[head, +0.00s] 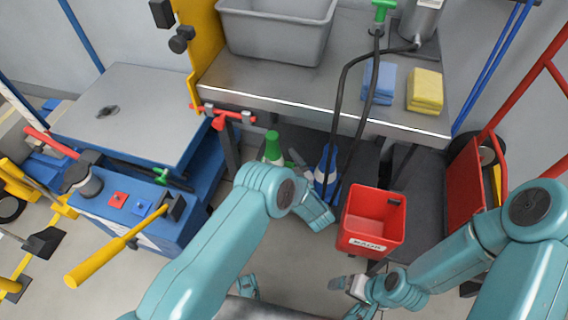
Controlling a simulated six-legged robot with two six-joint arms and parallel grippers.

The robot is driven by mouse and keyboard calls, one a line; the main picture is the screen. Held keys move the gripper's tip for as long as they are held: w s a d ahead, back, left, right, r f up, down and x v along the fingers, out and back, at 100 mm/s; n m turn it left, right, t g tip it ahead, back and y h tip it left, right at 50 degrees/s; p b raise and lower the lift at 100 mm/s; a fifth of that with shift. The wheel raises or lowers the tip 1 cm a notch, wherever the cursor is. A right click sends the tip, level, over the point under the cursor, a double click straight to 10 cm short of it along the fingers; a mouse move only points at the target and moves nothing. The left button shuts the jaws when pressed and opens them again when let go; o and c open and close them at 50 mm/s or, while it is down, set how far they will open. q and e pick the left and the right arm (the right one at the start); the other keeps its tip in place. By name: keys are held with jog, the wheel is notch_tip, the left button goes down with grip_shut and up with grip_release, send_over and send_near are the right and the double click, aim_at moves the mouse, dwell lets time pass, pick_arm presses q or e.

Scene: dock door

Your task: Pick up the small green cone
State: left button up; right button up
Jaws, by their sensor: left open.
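The small green cone (272,146) stands in the shadow under the grey workbench, with its lower part hidden behind my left arm. My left gripper (286,158) is close to the cone. A grey finger shows just right of the cone, and the rest of the hand is largely hidden by my own teal arm. The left jaws are open; I cannot tell whether they touch the cone. My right gripper (340,284) is low in the middle, below the red bin and well away from the cone. Its jaw opening is unclear.
A blue cone-like item with a white band (326,168) stands right of the green cone. A red bin (371,221) is near my arms. The workbench edge (320,112) overhangs the cone. A blue machine (136,205) with a yellow lever is at left.

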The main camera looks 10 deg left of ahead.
aim_at(276, 151)
pick_arm(q)
jog(key=b+x, duration=0.1)
jog(key=x, duration=0.4)
jog(key=shift+a+f, duration=0.1)
jog(key=shift+b+x, duration=0.4)
jog(key=shift+x, duration=0.45)
jog(key=shift+c, duration=0.2)
jog(key=c, duration=1.2)
